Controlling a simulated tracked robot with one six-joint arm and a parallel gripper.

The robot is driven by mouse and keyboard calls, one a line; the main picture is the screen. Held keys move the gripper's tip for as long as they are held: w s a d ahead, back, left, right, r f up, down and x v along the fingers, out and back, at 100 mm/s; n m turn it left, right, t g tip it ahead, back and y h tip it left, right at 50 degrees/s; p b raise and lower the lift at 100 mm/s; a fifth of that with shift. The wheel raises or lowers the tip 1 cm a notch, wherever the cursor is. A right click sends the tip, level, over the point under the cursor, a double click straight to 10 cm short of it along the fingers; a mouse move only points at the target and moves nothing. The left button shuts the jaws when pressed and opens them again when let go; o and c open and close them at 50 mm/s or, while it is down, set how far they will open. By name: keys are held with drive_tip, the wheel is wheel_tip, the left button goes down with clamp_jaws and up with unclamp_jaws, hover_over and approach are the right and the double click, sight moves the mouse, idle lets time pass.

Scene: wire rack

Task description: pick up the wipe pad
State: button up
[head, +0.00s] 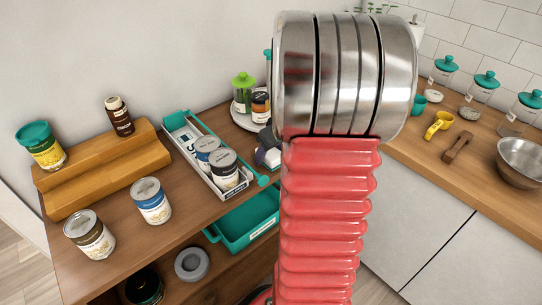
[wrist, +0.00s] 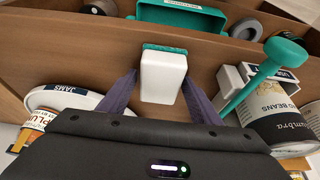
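The wipe pad (wrist: 163,78) is a small white block with a teal layer along its far edge. In the wrist view it stands out between my two dark purple fingers. My gripper (wrist: 160,80) has one fingertip against each side of the pad, with no clear gap, so it looks shut on it. In the head view my gripper is mostly hidden behind my red arm. Whether the pad touches the board beneath it is hard to tell.
A white tray (head: 212,179) with cans stands left of my arm. A teal bin (head: 250,222) is on the shelf below. In the wrist view a bean can (wrist: 277,120) is close on the right and a white round JAMS-labelled rim (wrist: 55,91) is on the left.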

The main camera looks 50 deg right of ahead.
sight(271, 152)
drive_tip(key=c, duration=0.8)
drive_tip(key=shift+r, duration=0.15)
wheel_tip(271, 152, up, 10)
drive_tip(key=shift+f, duration=0.1)
idle(0.5)
drive_tip(key=o, duration=0.5)
drive_tip(key=c, duration=0.4)
drive_tip(key=shift+s, duration=0.15)
